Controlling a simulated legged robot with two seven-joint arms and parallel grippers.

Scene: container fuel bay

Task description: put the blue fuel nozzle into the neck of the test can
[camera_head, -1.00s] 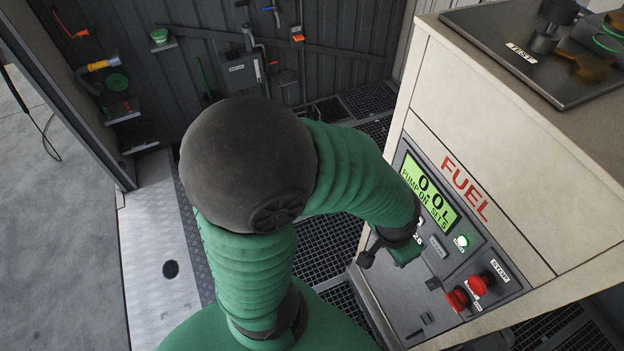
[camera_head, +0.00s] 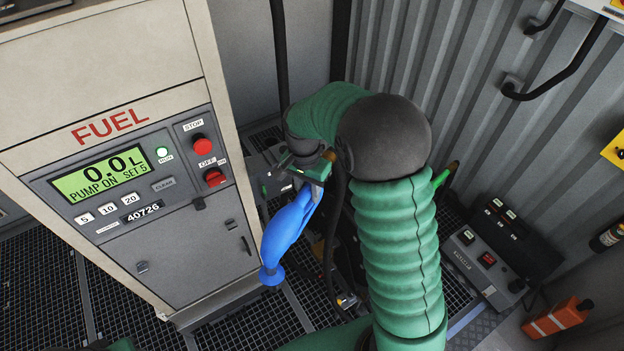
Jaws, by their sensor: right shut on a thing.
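The blue fuel nozzle (camera_head: 287,232) hangs tilted at the right side of the fuel pump, its flared blue end pointing down and to the left. My right gripper (camera_head: 309,172) is shut on the upper end of the nozzle, and my forearm and fingers hide part of it. A dark hose runs down behind my arm; whether it joins the nozzle is hard to tell. The test can is not in view. My left gripper is not in view.
The fuel pump (camera_head: 187,275) stands at the left; its display reads 0.0 L, PUMP ON, SET 5, with a lit green lamp. A dark control box (camera_head: 480,262) and an orange item (camera_head: 556,318) are at the right. Corrugated walls close off the back.

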